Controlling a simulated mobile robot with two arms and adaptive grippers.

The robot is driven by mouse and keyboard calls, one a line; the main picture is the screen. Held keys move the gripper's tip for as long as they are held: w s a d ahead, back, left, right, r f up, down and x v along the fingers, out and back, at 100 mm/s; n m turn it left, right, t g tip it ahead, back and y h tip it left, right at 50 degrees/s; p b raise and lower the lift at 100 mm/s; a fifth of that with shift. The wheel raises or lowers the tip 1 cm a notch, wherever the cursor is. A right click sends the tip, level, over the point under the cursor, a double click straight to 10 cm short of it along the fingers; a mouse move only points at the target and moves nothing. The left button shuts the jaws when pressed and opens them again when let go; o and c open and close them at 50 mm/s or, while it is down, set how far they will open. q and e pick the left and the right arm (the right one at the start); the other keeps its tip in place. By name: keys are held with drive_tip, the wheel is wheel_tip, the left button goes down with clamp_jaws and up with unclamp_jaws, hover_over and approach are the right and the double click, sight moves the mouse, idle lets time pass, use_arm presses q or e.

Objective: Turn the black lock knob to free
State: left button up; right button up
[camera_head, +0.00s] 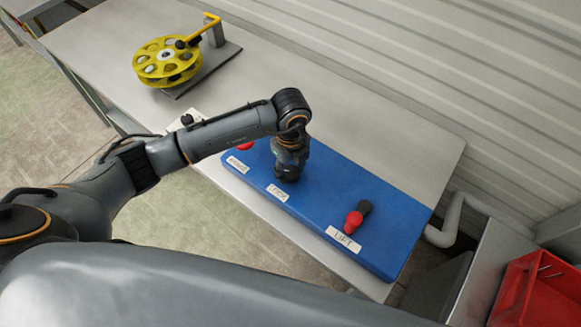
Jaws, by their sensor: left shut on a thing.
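A blue control box (375,205) lies on the grey table with several white labels along its front edge. My left arm reaches in from the left, and its gripper (287,174) points down onto the box just behind the middle label (277,192), which seems to read LOCK. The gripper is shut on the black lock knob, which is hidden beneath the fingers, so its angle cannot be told. My right gripper is out of view.
A red-and-black lever (355,218) stands by the LIFT label at the right. A red knob (245,146) shows partly behind my arm. A yellow reel (166,62) with a crank stands at the back left. A red bin (540,295) is at lower right.

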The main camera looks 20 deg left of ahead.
sight(290, 171)
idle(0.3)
use_arm(q)
drive_tip(key=o, duration=1.1)
drive_tip(key=shift+o, duration=0.2)
drive_tip(key=shift+r, duration=0.2)
wheel_tip(290, 171, up, 12)
drive_tip(key=shift+f, duration=0.2)
